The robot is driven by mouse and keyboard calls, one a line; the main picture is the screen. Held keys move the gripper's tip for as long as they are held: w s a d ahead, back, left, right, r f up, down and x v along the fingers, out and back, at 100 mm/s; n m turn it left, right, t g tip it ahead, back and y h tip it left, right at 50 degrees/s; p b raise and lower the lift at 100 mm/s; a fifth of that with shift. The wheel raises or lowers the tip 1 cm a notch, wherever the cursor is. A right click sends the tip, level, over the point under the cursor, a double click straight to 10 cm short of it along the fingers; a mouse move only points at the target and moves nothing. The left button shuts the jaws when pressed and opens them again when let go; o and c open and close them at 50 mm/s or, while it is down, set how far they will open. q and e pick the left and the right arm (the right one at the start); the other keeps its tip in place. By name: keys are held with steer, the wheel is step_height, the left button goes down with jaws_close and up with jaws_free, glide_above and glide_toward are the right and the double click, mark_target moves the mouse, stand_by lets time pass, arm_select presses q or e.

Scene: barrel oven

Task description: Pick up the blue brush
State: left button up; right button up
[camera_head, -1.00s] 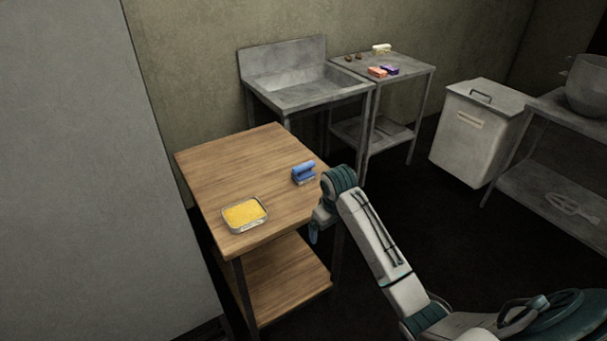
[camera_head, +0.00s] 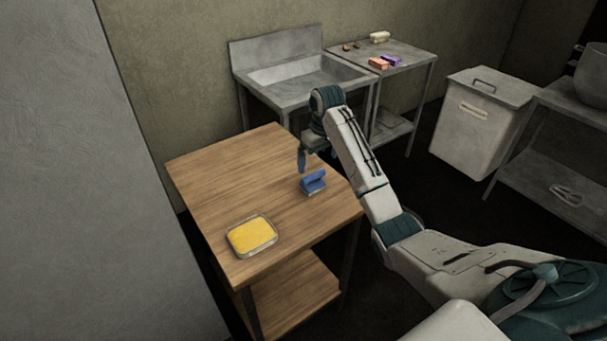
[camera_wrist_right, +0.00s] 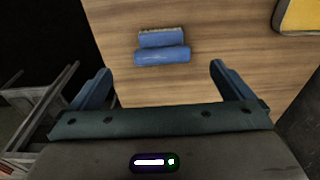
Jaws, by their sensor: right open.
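The blue brush (camera_head: 313,182) lies on the wooden table near its right edge, with its bristled side down. It also shows in the right wrist view (camera_wrist_right: 162,48), ahead of the fingers and between their lines, a little left of centre. My right gripper (camera_head: 304,160) is above the table, just beyond the brush in the head view. In the wrist view its two blue fingers (camera_wrist_right: 160,82) are spread wide with nothing between them, apart from the brush. My left gripper is not in view.
A tray with yellow contents (camera_head: 252,236) stands on the wooden table (camera_head: 215,180), left of the brush. A metal sink (camera_head: 300,80) is behind the table. A side table (camera_head: 405,58) holds small items, including orange and purple ones. A grey bin (camera_head: 480,115) stands at right.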

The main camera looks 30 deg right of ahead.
mark_target(313, 174)
steer(key=f, duration=0.4)
steer(key=shift+w+f+p, duration=0.35)
steer(key=f, duration=0.1)
steer(key=w+f+p, duration=0.1)
steer(key=f, duration=0.3)
steer(key=shift+w+a, duration=0.2)
steer(key=shift+w, duration=0.1)
steer(key=shift+f, duration=0.35)
steer(key=c, duration=1.1)
